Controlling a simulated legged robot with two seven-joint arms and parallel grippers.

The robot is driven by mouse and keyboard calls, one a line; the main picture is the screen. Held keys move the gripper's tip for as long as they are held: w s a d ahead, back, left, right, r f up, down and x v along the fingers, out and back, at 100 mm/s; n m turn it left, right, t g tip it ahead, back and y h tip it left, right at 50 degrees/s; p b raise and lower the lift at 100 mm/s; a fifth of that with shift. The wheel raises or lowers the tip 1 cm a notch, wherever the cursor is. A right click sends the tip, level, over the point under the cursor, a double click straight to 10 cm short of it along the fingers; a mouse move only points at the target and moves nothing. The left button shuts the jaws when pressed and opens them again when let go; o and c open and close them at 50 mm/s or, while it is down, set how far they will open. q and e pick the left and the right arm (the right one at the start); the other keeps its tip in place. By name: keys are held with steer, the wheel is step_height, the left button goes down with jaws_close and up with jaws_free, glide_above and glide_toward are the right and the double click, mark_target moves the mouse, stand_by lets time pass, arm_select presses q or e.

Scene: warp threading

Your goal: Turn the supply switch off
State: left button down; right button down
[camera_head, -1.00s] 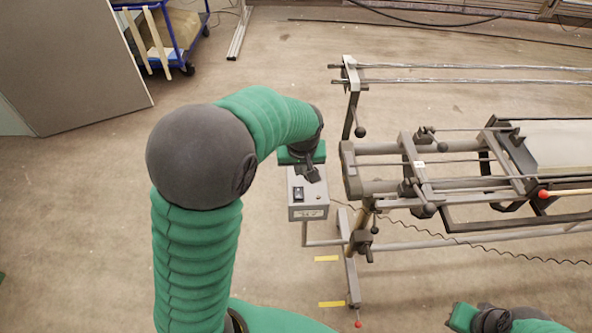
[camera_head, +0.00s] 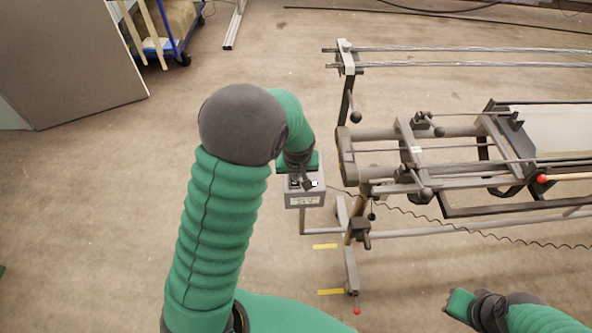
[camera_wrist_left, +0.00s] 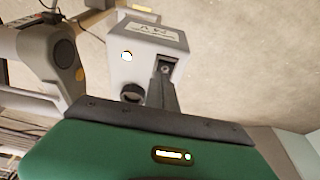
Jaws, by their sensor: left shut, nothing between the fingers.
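The grey supply box (camera_head: 305,200) stands on a post at the left end of the loom frame, its label facing front. My left gripper (camera_head: 307,185) is shut and empty, pointing down at the top of the box and partly covering it. In the left wrist view the box (camera_wrist_left: 122,74) shows a lit round lamp (camera_wrist_left: 127,56) and a black round knob (camera_wrist_left: 132,92). The shut fingers (camera_wrist_left: 164,80) reach the dark rectangular switch (camera_wrist_left: 171,67) and hide part of it. I cannot tell its position. My right gripper (camera_head: 459,304) is at the lower right, away from the box.
The loom frame (camera_head: 450,186) with its bars and rollers is just right of the box. A coiled cable (camera_head: 430,214) runs right from the box. A grey panel (camera_head: 70,60) and a blue cart (camera_head: 178,45) stand at upper left. The floor left of my arm is clear.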

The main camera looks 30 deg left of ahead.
mark_target(294, 183)
arm_select(q)
steer(key=shift+s, duration=0.2)
steer(key=shift+a+f, duration=0.1)
steer(key=shift+a, duration=0.1)
arm_select(e)
steer(key=shift+a+r, duration=0.15)
steer(key=shift+a, duration=0.25)
